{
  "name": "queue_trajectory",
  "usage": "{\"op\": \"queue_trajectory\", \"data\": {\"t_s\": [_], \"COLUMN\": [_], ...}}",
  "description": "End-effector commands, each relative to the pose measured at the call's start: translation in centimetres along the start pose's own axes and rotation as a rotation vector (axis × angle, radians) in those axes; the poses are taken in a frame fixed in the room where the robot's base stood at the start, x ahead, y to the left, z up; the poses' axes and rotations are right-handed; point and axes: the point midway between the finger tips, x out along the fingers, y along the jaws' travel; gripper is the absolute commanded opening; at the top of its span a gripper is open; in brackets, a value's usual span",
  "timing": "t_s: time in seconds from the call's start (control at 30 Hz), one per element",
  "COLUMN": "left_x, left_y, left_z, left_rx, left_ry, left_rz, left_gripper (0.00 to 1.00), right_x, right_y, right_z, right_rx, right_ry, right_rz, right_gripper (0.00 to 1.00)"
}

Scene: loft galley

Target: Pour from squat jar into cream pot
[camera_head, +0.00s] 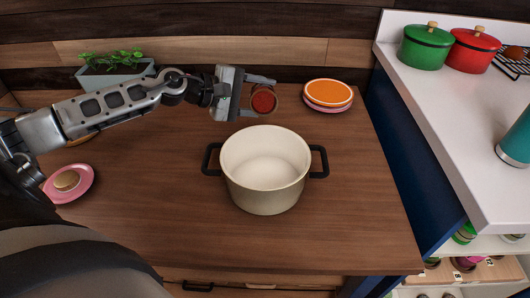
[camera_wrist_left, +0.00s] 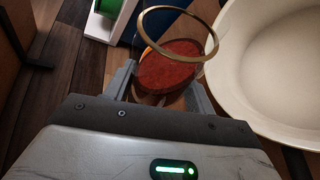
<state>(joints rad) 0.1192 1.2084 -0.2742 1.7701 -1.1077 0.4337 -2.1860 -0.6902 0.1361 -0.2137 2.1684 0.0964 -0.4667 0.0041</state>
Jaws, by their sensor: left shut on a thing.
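The cream pot (camera_head: 265,195) stands on the wooden counter with a black handle on each side, open at the top and empty as far as I see. My left gripper (camera_head: 262,96) is shut on the squat jar (camera_head: 264,101), behind the pot's far rim. The jar has a gold rim and red-brown contents inside. In the left wrist view the jar (camera_wrist_left: 172,66) sits between the fingers (camera_wrist_left: 160,85), and the pot (camera_wrist_left: 270,70) is to its right. I cannot tell how far the jar is tilted. My right gripper is not in view.
Orange and pink plates (camera_head: 328,94) are stacked at the back right of the counter. A pink plate with a small bun-like item (camera_head: 67,181) lies at the left. A planter (camera_head: 112,72) stands at the back left. Green (camera_head: 426,47) and red (camera_head: 474,51) pots stand on the white counter.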

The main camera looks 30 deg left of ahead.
Motion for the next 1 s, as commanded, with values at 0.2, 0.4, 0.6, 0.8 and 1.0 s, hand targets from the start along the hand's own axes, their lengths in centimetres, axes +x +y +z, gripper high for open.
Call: {"op": "queue_trajectory", "data": {"t_s": [0.2,0.4,0.6,0.8,1.0], "left_x": [0.09,0.18,0.33,0.55,0.76], "left_y": [0.09,0.09,-0.04,-0.09,-0.17], "left_z": [0.06,0.05,0.12,0.39,0.73], "left_rx": [0.028,0.053,0.078,0.104,0.129], "left_ry": [0.005,0.010,0.014,0.017,0.018], "left_rz": [0.014,0.024,0.033,0.043,0.052], "left_gripper": [0.21,0.21,0.21,0.21,0.21], "right_x": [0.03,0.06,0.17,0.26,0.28], "right_y": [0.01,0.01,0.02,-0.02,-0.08], "right_z": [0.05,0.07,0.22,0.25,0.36], "right_rx": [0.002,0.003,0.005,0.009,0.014], "right_ry": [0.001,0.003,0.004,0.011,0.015], "right_rz": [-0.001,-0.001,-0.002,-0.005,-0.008], "right_gripper": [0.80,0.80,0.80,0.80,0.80]}}
